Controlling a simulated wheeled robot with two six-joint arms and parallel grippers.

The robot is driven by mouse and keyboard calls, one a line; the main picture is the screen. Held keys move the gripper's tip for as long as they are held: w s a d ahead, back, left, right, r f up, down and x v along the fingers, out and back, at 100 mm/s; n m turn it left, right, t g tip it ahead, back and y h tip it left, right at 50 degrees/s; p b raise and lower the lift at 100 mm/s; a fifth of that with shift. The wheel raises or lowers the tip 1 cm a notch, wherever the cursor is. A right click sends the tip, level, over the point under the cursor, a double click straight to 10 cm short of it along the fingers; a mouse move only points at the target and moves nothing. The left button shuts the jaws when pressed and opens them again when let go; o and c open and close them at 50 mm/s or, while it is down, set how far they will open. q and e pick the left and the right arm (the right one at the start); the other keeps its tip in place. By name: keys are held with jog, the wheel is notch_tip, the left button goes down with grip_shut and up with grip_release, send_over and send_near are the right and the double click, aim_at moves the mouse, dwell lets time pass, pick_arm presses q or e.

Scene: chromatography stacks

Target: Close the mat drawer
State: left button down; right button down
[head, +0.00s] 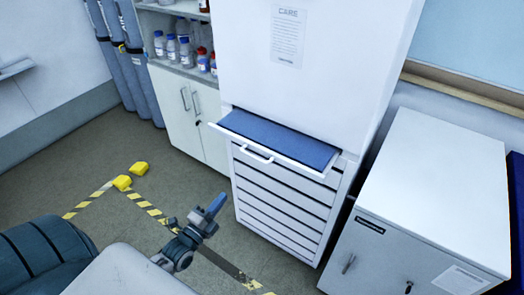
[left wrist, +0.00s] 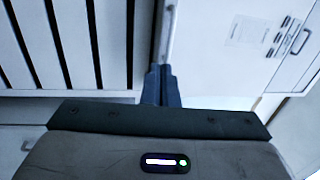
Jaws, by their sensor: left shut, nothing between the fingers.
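The mat drawer (head: 290,166) is the top drawer of a white drawer stack and stands pulled out. A blue mat (head: 275,136) lies in it, and a white handle (head: 256,155) is on its front. My left gripper (head: 217,203) is shut and empty, in front of the stack, to the left of and lower in the picture than the drawer handle. It appears apart from the drawer. In the left wrist view its shut fingers (left wrist: 161,86) point at the gap between the drawer stack (left wrist: 75,45) and a white cabinet. My right gripper is not in view.
A low white cabinet (head: 440,170) stands right of the stack. Shelves of bottles (head: 185,50) and cupboard doors (head: 187,115) are at the back left. The floor left of the stack is mostly clear.

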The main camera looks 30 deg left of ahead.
pick_arm(q)
jog(key=w+d+r+p, duration=0.1)
jog(key=w+r, duration=0.3)
jog(key=w, duration=1)
jog(key=shift+p, duration=0.65)
jog(key=shift+s+d+t, duration=0.1)
jog(key=shift+t, duration=0.2)
